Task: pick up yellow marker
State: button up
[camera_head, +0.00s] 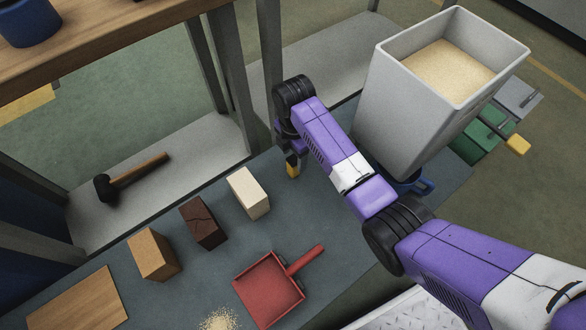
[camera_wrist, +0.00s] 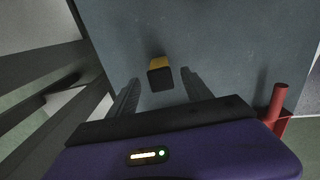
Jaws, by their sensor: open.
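The yellow marker (camera_head: 293,170) appears to stand upright on the grey-blue surface, with its upper part hidden by my gripper (camera_head: 289,150) in the head view. In the wrist view the marker shows a dark end (camera_wrist: 161,80) and a yellow side (camera_wrist: 158,62). My gripper (camera_wrist: 160,77) is open, with one finger to the left and one to the right of the marker. A gap shows on both sides in the wrist view, and I see no contact.
A grey bin of grainy material (camera_head: 400,110) stands right of my arm. A cream block (camera_head: 248,194), a dark brown block (camera_head: 203,222), a tan block (camera_head: 154,254) and a red dustpan (camera_head: 268,290) lie nearby. A hammer (camera_head: 130,178) rests on the grey shelf behind.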

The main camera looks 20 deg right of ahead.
notch_tip(320, 180, down, 6)
jog(key=b, duration=0.3)
jog(key=shift+b, duration=0.35)
jog(key=shift+r, duration=0.1)
grip_shut()
